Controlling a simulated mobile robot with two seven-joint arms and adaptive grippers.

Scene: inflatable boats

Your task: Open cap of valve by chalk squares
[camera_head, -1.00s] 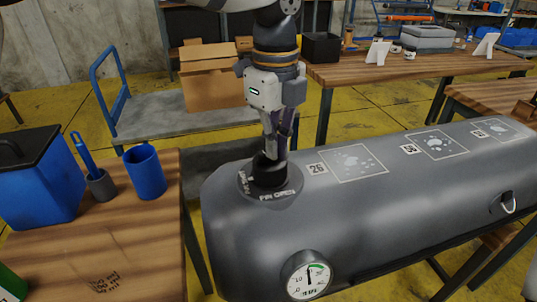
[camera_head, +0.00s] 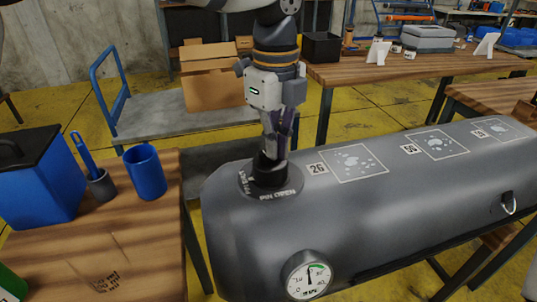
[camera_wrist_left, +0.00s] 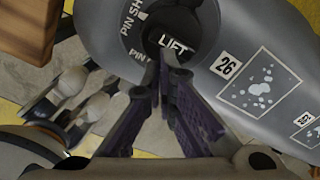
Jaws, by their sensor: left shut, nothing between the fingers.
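The valve (camera_head: 270,180) is a black round fitting on a dark grey flange marked "PIN OPEN" at the left end of the grey inflatable tube (camera_head: 330,220). Its black cap (camera_wrist_left: 172,38), lettered "LIFT", shows in the left wrist view with "PIN SHUT" beside it. My left gripper (camera_head: 275,150) points down right at the cap. Its fingers are shut with nothing between them, and the tips cover part of the cap. Chalk squares (camera_head: 353,163) with pale blotches lie along the tube's top, the nearest beside label 26. My right gripper is out of view.
A pressure gauge (camera_head: 308,275) sits on the tube's near side. A wooden table (camera_head: 135,245) at left holds a blue box (camera_head: 40,185), a blue cup (camera_head: 146,172) and a small grey pot (camera_head: 101,186). A trolley (camera_head: 150,115) with a cardboard box stands behind.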

